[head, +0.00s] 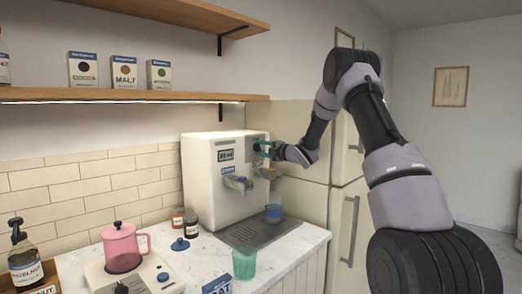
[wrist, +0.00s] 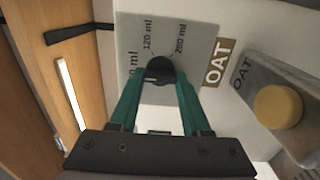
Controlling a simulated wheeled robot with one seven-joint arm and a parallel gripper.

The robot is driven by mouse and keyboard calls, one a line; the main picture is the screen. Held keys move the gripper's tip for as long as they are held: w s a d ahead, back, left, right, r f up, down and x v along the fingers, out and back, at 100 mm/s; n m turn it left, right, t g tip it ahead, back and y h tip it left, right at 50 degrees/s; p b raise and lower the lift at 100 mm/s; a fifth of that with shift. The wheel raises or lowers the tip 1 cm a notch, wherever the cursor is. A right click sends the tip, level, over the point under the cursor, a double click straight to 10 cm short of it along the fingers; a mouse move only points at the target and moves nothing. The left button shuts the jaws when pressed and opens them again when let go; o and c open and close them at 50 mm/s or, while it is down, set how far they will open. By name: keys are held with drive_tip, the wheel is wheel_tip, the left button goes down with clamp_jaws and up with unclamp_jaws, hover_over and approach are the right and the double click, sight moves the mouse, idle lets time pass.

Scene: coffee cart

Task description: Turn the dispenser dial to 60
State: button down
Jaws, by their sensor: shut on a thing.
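The dispenser (head: 205,185) is a white box on the counter in the head view, with a small display whose digits I cannot read surely. In the wrist view its black dial (wrist: 160,68) sits on a grey plate printed "120 ml", "200 ml" and a partly hidden label ending in "0 ml". An "OAT" label is beside the plate. My gripper (wrist: 160,78), with green fingers, is shut on the dial, one finger on each side. In the head view my gripper (head: 263,147) reaches the dispenser's upper right front. A small light mark shows on the dial; its exact setting is unclear.
A bluish cup (head: 273,212) stands under the spouts. A green cup (head: 244,263), a pink pitcher (head: 122,248) and small jars (head: 190,224) stand on the counter. A shelf (head: 150,96) is above left; a tall cabinet (head: 345,215) is at right. A yellow knob (wrist: 278,106) is near my fingers.

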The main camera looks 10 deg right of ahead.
drive_tip(key=shift+f, duration=0.1)
drive_tip(key=shift+c, duration=1.9)
unclamp_jaws()
drive_tip(key=v, duration=1.1)
